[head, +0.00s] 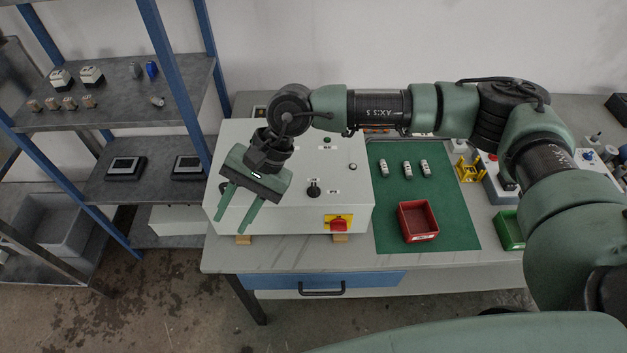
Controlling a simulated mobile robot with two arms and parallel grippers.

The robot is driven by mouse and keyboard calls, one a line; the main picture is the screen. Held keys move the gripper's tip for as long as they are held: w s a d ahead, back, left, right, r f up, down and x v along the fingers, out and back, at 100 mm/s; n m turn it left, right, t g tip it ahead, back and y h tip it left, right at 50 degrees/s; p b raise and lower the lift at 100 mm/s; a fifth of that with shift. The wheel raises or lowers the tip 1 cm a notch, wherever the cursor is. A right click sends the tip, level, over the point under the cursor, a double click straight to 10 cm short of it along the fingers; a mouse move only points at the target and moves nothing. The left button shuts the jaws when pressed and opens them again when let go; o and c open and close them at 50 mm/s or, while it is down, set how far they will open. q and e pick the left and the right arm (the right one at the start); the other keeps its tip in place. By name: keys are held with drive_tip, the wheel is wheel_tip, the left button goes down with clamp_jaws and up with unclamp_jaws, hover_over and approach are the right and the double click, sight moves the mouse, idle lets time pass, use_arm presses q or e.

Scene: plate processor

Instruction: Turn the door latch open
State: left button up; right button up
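A light grey control box (355,200) stands on wooden blocks on the workbench. Its face carries a black knob (314,188) with a small label below it, and a red rotary switch (338,225) on a yellow plate. A small dark part (223,187) shows at the box's left side, mostly behind my gripper. I cannot tell for sure which of these is the door latch. My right gripper (233,224) is open and empty, its two green fingers apart in front of the box's left part. Whether they touch the box is unclear. My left gripper is out of view.
A green mat (455,225) right of the box holds a red bin (418,221) and several small grey pieces. A green bin (509,230) lies farther right. A blue-framed shelf (165,75) stands close on the left. A blue drawer (375,281) is under the bench top.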

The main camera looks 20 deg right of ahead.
drive_tip(key=w+d+n+t+h, duration=0.1)
drive_tip(key=w+d+h, duration=0.25)
drive_tip(key=d, duration=0.45)
drive_tip(key=n+t+h, duration=0.1)
drive_tip(key=n+h, duration=0.1)
drive_tip(key=h, duration=0.1)
hover_over(314, 187)
drive_tip(key=shift+r, duration=0.15)
drive_tip(key=shift+d+h, duration=0.15)
drive_tip(key=shift+h, duration=0.1)
wheel_tip(314, 187, down, 6)
drive_tip(key=p, duration=0.3)
drive_tip(key=shift+f, duration=0.8)
drive_tip(key=shift+c, duration=0.3)
clamp_jaws()
